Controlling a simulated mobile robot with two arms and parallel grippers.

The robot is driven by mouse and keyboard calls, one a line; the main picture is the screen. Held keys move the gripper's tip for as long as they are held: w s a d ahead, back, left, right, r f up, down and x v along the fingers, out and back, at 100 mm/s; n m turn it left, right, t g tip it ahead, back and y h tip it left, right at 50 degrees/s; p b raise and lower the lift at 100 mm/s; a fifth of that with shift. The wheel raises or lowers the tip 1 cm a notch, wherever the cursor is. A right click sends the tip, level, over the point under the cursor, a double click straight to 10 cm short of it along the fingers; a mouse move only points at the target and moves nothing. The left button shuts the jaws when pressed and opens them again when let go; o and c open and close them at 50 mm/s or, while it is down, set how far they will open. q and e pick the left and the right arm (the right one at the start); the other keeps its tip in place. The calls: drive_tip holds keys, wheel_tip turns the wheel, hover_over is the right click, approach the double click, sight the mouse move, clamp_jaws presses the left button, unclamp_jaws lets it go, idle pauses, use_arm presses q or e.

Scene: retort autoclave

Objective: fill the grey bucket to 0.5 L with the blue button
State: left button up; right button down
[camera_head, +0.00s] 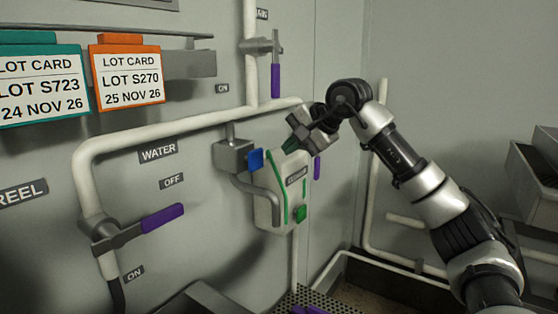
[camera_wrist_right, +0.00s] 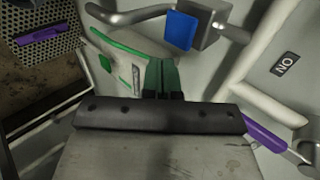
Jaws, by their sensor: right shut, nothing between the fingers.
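The blue button (camera_head: 255,160) is a square paddle on the front of a grey box (camera_head: 232,155) on the wall, by the WATER pipe. It also shows in the right wrist view (camera_wrist_right: 179,30), beyond the fingertips and slightly right of them. My right gripper (camera_head: 290,146) is shut and empty, with its green-tipped fingers together. They are in front of the upper part of a white dispenser (camera_head: 266,209), right of the blue button and apart from it. I cannot make out the grey bucket in either view. My left gripper is not in view.
The dispenser has a green button (camera_head: 300,214) low on its right. A purple-handled valve (camera_head: 163,217) is on the pipe at left, another purple handle (camera_head: 275,80) above. A perforated grate (camera_head: 325,301) and basin lie below. Lot cards (camera_head: 127,75) hang upper left.

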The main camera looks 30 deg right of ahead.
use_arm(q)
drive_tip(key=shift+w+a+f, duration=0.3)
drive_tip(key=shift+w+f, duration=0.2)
use_arm(e)
drive_tip(key=v, duration=0.4)
drive_tip(key=shift+a+r, duration=0.15)
drive_tip(key=shift+r, duration=0.15)
drive_tip(key=shift+w, duration=0.1)
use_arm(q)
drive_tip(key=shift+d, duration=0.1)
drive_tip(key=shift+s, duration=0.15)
